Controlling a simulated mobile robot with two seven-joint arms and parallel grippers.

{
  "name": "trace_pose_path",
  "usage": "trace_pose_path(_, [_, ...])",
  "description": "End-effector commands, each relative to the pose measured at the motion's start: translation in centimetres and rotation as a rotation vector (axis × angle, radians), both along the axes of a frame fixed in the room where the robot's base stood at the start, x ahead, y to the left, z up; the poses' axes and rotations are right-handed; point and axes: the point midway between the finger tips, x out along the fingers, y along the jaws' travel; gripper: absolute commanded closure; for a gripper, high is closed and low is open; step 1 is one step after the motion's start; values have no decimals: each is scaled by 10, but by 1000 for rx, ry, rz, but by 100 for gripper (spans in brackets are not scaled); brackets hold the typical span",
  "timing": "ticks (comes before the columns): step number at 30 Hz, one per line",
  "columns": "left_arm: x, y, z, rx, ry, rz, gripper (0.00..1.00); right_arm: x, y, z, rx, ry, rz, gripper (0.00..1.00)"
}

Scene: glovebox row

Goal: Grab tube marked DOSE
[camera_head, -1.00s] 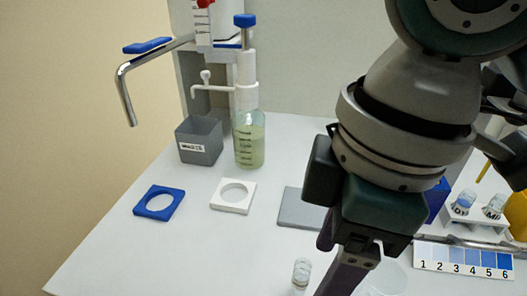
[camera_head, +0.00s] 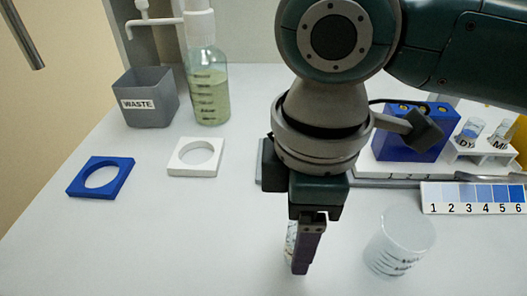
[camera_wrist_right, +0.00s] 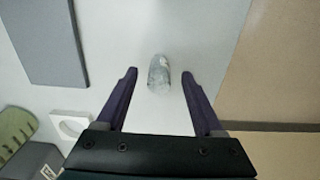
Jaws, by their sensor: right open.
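A small clear tube (camera_head: 290,238) stands on the white table, partly hidden behind my right gripper (camera_head: 302,262) in the head view. Its marking cannot be read. In the right wrist view the tube (camera_wrist_right: 158,74) appears between the two open fingertips of my right gripper (camera_wrist_right: 159,73), with a gap on each side. The gripper points down and is empty; how far its tips are above or beside the tube is hard to tell. Two more tubes, marked "DY" (camera_head: 471,131) and "MI" (camera_head: 499,132), their labels partly cut off, stand in a white rack (camera_head: 465,150). My left gripper is out of view.
A clear beaker (camera_head: 400,240) stands right of the gripper, before a numbered blue colour strip (camera_head: 475,198) and a blue block (camera_head: 410,138). A blue ring holder (camera_head: 72,185), a white one (camera_head: 180,165), a WASTE bin (camera_head: 145,97) and a dispenser bottle (camera_head: 208,95) are left. The front-left table is clear.

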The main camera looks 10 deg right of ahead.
Motion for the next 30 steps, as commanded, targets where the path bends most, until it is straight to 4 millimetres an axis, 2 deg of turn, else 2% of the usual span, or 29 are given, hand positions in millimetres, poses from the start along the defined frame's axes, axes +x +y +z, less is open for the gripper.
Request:
trace_pose_path(3, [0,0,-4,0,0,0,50,0,0,-10,-1,-1,0,31])
trace_pose_path(10, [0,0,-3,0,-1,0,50,0,0,-10,-1,-2,0,32])
trace_pose_path(27, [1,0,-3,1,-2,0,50,0,0,-10,-1,-2,0,96])
trace_pose_path(30, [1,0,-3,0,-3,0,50,0,0,-10,-1,-2,0,100])
